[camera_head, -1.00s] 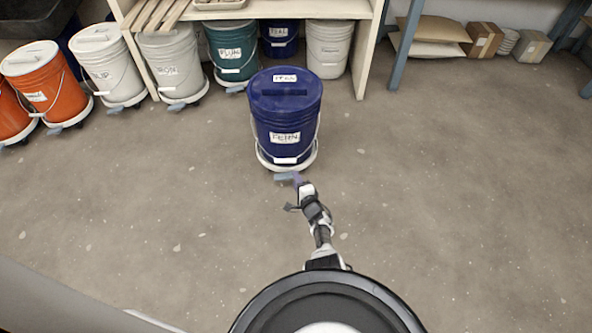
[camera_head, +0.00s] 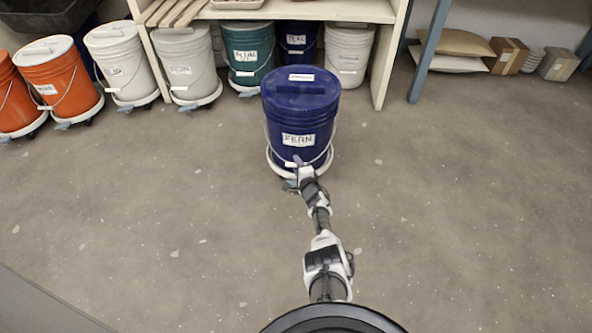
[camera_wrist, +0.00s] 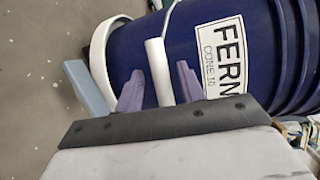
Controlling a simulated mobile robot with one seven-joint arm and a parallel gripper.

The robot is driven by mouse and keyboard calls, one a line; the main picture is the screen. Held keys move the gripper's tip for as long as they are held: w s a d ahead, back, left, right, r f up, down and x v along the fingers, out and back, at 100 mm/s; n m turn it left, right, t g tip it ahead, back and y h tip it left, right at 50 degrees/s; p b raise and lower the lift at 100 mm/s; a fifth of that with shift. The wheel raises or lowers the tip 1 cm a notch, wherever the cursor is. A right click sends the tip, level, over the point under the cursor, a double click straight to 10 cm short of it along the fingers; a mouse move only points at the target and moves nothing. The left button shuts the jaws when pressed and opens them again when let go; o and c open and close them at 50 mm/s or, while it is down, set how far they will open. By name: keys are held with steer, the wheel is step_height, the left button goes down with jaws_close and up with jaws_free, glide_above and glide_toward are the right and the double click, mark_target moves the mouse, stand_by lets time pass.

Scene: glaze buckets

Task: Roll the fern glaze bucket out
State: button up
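The dark blue fern bucket (camera_head: 300,112) stands upright on a white wheeled dolly (camera_head: 325,170) on the floor, in front of the shelf. Its label reads FERN; the wrist view adds CONE 10 on the label (camera_wrist: 222,50). My gripper (camera_head: 297,164) is at the low front of the bucket. In the wrist view my gripper's two purple fingers (camera_wrist: 160,88) stand apart on either side of the white handle grip (camera_wrist: 158,72), with gaps showing. A blue-grey tab (camera_wrist: 88,90) sticks out by the dolly, left of the fingers. Contact with the grip is not visible.
White buckets (camera_head: 118,62), orange buckets (camera_head: 58,78) and a teal bucket (camera_head: 248,52) stand on dollies at the back left. Another blue bucket and a white one are under the shelf (camera_head: 390,60). Cardboard boxes (camera_head: 505,55) lie back right. Floor right and front is clear.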

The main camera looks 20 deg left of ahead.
steer(key=shift+b+x, duration=0.6)
steer(key=shift+x, duration=0.25)
jaws_close()
